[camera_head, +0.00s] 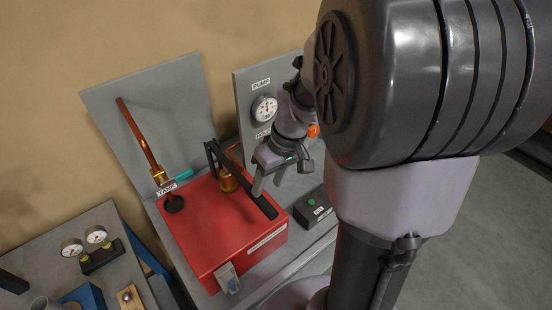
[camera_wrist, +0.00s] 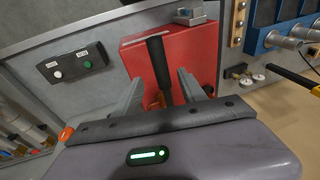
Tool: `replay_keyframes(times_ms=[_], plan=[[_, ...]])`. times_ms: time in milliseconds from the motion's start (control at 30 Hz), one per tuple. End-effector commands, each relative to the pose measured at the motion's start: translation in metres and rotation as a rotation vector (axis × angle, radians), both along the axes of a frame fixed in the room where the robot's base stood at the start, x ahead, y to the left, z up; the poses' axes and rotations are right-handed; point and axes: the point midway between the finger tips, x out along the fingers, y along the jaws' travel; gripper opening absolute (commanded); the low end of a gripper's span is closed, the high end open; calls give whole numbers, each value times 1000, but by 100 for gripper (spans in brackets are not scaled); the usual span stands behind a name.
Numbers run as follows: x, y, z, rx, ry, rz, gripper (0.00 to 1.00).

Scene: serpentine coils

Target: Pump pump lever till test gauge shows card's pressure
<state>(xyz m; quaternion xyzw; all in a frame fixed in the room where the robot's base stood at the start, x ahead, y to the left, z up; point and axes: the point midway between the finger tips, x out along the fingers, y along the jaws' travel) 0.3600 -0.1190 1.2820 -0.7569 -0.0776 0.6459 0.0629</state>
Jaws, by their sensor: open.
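The red tank box (camera_head: 205,225) stands on the bench with a black pump lever (camera_head: 262,204) sloping down across its top from a brass pump body (camera_head: 228,182). In the wrist view the lever (camera_wrist: 158,62) shows between the spread fingers of my gripper (camera_wrist: 158,92). In the head view my gripper (camera_head: 268,183) is open and empty, just right of the lever; contact cannot be told. A round white gauge (camera_head: 264,108) sits on the grey panel under a PUMP label; its reading is too small to tell. I cannot make out a pressure card.
A dark button box (camera_head: 314,208) with a green button stands right of the tank. A copper pipe (camera_head: 138,136) with a teal handle (camera_head: 184,174) rises behind the tank. Two small gauges (camera_head: 72,248) and a blue block sit on the left bench. A grey piece (camera_head: 228,278) is at the tank's front.

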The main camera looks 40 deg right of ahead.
Motion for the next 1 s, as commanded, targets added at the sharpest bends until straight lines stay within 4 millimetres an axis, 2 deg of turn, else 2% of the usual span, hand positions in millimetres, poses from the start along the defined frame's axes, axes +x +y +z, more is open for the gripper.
replay_keyframes(times_ms=[33, 100, 200, 333, 500, 1000], plan=[[-2, -4, 20, -4, -5, -2, 49], [-6, -9, 42, -3, -4, -2, 49], [-10, -14, 68, -3, -2, -2, 49], [-14, -18, 89, -1, -1, 0, 49], [-16, -20, 97, 0, 2, 0, 49], [-16, -20, 97, 0, 2, 0, 49]])
